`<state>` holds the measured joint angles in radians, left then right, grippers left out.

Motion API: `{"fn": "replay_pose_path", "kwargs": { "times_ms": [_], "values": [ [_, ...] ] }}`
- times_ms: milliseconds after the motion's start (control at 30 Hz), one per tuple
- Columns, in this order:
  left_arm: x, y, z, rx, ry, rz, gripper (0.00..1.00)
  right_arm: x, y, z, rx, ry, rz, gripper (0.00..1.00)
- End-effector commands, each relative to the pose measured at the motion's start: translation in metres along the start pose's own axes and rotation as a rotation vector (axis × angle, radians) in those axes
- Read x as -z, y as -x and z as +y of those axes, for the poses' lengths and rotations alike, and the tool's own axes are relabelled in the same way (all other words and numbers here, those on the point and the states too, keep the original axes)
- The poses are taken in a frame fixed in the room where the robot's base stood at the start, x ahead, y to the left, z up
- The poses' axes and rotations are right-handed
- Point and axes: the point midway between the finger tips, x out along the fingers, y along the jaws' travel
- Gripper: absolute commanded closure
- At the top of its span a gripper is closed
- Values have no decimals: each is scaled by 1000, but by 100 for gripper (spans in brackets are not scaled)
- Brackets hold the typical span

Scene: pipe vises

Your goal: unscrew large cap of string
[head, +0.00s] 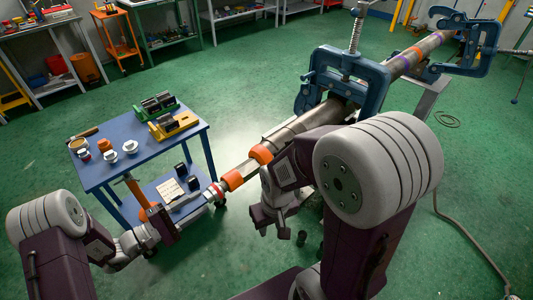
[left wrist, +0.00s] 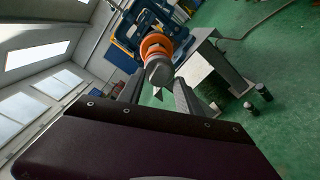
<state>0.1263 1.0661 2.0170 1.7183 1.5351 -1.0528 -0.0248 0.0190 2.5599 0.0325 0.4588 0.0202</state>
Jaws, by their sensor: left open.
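The string, a long pipe (head: 290,130), lies slanted through the blue vises, its near end toward my left gripper. Orange bands (head: 262,154) ring it near that end, which has a red and white part (head: 214,191). In the left wrist view, a grey rounded end piece (left wrist: 159,71) projects from an orange ring (left wrist: 155,46); I cannot tell whether it is the large cap.
A blue vise (head: 318,75) clamps the pipe, with another (head: 480,48) farther back. A blue table (head: 100,172) at left carries cups and small fixtures. Dark cylinders (head: 301,238) stand on the floor below the pipe. A hose (head: 468,235) crosses the right floor.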

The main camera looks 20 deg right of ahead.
Motion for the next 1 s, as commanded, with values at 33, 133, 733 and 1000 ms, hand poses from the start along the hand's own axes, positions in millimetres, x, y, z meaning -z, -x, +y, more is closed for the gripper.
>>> {"fn": "replay_pose_path", "kwargs": {
  "times_ms": [33, 133, 733, 1000],
  "values": [
    [4, 0, -8, 2, -88, 3, 59, -2, -17, 0, 0, 0, 0, 66],
    [2, 0, -4, 4, -201, 7, 59, -2, -23, 0, 0, 0, 0, 66],
    [0, -22, 0, 5, -215, 7, 59, -2, -24, 0, 0, 0, 0, 66],
    [1, -22, 0, 5, -214, 8, 59, -3, -24, 0, 0, 0, 0, 66]
  ]
}}
